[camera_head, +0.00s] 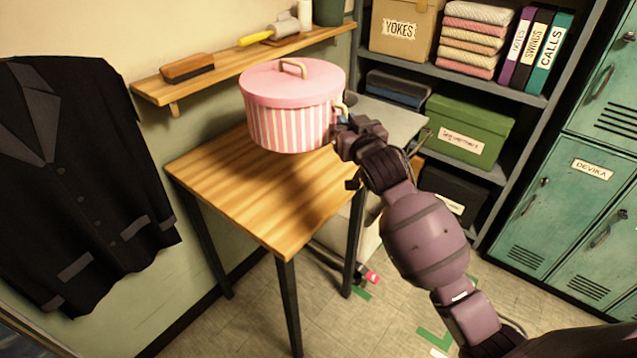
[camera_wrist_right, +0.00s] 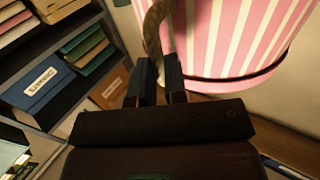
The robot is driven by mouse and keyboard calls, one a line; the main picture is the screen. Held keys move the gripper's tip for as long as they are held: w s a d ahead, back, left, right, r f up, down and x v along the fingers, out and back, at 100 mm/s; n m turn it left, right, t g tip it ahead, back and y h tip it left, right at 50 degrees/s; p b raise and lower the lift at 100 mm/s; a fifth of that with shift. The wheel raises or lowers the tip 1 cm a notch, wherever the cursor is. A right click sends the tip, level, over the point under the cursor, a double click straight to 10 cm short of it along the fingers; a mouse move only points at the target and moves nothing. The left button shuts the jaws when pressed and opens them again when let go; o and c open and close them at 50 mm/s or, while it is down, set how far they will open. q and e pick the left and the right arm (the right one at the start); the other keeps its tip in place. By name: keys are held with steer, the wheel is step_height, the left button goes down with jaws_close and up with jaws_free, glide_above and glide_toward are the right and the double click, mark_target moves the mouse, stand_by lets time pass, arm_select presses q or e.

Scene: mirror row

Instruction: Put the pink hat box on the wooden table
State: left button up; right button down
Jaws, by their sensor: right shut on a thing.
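The pink hat box (camera_head: 292,120) has a pink lid with a cream handle and pink-and-white striped sides. In the head view it is upright at the back of the wooden table (camera_head: 262,195). I cannot tell whether its bottom touches the tabletop. My right gripper (camera_head: 342,122) is at the box's right side, shut on its cream side handle. In the right wrist view, the fingers (camera_wrist_right: 159,88) close around the rope-like handle, with the striped side of the hat box (camera_wrist_right: 232,35) beside them. My left gripper is not in view.
A wall shelf (camera_head: 225,70) with a brush (camera_head: 187,68) runs behind the table. A dark jacket (camera_head: 80,180) hangs at the left. A shelf unit with a green box (camera_head: 467,130) and teal lockers (camera_head: 590,190) stand right. The table's front half is bare.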

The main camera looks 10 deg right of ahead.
step_height(320, 180, down, 18)
steer(key=b, duration=0.2)
steer(key=shift+b, duration=0.4)
steer(key=c, duration=1.1)
jaws_free()
steer(key=shift+f, duration=0.1)
steer(key=shift+c, duration=0.2)
steer(key=shift+s, duration=0.1)
steer(key=s, duration=1.2)
steer(key=s+d+f+g, duration=0.3)
steer(key=s+f, duration=0.4)
steer(key=s, duration=0.4)
steer(key=s+d+f+g+h, duration=0.1)
steer(key=s+d+f+g, duration=0.2)
steer(key=s+f, duration=0.5)
steer(key=s+p, duration=0.1)
steer(key=s, duration=0.2)
steer(key=shift+s+g, duration=0.2)
steer(key=shift+g, duration=0.1)
